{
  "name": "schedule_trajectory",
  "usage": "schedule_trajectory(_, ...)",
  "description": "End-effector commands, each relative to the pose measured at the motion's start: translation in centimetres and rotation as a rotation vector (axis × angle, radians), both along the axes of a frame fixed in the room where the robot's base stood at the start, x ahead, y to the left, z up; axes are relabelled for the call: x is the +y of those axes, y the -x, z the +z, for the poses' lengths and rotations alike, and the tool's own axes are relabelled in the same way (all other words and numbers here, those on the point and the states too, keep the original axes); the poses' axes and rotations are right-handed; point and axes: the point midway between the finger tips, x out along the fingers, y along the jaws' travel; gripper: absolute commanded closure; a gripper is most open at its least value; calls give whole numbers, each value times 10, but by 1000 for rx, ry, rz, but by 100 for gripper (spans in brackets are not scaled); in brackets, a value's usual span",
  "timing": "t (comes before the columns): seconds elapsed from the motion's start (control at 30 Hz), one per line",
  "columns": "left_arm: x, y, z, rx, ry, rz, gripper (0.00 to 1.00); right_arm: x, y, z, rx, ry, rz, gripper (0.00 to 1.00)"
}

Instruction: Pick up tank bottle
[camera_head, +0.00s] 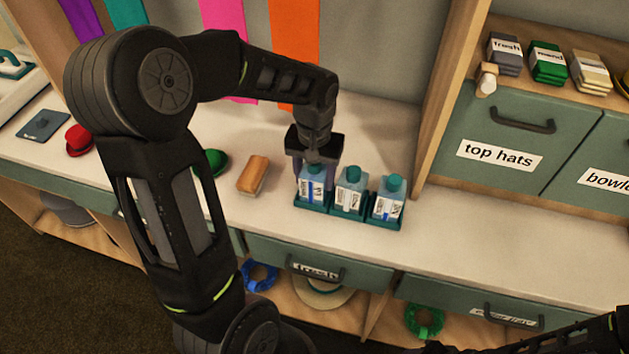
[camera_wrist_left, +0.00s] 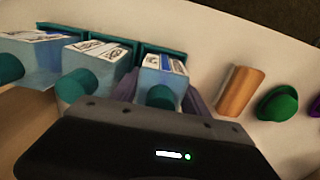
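Several tank bottles, clear blue with teal caps and printed labels, stand in a teal rack (camera_head: 375,222) on the counter. My left gripper (camera_head: 313,190) reaches down over the leftmost bottle (camera_head: 312,187), one finger on each side of it. In the left wrist view this bottle (camera_wrist_left: 162,82) sits between the two fingers (camera_wrist_left: 160,95), which are close to its sides; contact cannot be made out. The bottle is still in the rack. The middle bottle (camera_head: 350,191) and right bottle (camera_head: 388,198) stand beside it. Only a dark part of my right arm shows at the bottom right.
A wooden brush-like block (camera_head: 253,175) and a green hat (camera_head: 213,161) lie left of the rack. A red hat (camera_head: 79,139) is farther left. A wooden upright (camera_head: 450,100) and the "top hats" drawer (camera_head: 510,140) stand right. The counter right of the rack is clear.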

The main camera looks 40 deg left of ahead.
Motion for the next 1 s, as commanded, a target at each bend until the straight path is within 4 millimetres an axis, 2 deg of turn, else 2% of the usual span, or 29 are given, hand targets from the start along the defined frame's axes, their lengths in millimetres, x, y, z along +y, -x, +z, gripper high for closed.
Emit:
schedule_trajectory(0.07,0,0,0,0,0,0,54,0,0,0,0,0,0,64)
schedule_trajectory(0.6,0,0,0,0,0,0,99,0,0,0,0,0,0,64)
schedule_trajectory(0.87,0,0,1,-1,0,0,100,0,0,0,0,0,0,64)
schedule_trajectory(1.0,0,-1,11,-3,-1,0,100,0,0,-1,0,0,0,64)
